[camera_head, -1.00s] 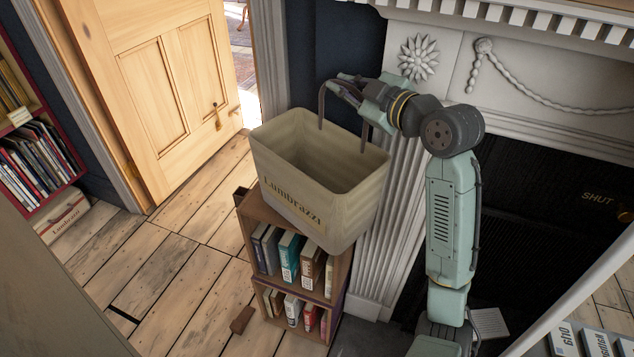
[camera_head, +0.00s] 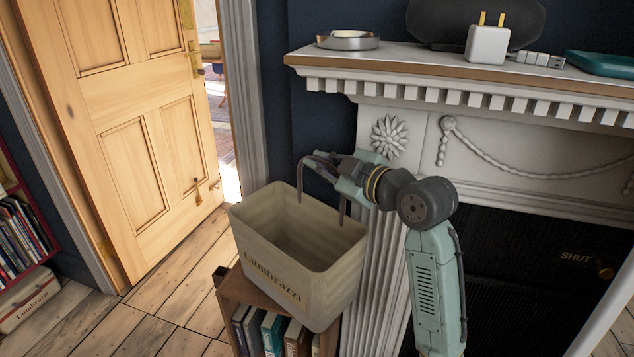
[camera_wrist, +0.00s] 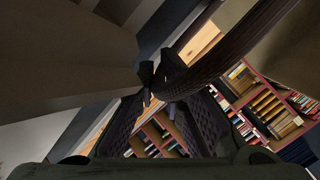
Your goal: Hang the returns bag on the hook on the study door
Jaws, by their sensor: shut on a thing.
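The returns bag (camera_head: 285,265) is a beige, open-topped, box-shaped bag lettered "Lumbrazzi", with a dark looped handle. My gripper (camera_head: 322,162) is shut on the top of that handle, and the bag hangs upright below it. The wrist view shows the dark handle (camera_wrist: 232,45) at my fingertips (camera_wrist: 160,82). The pale wooden study door (camera_head: 135,120) stands ajar at the left, apart from the bag.
A small bookcase (camera_head: 236,286) stands under the bag; I cannot tell whether they touch. A white fireplace surround (camera_head: 385,260) is close on the right, its mantel (camera_head: 450,85) holding a plug and other items. Bare floorboards (camera_head: 165,285) lie between bag and door.

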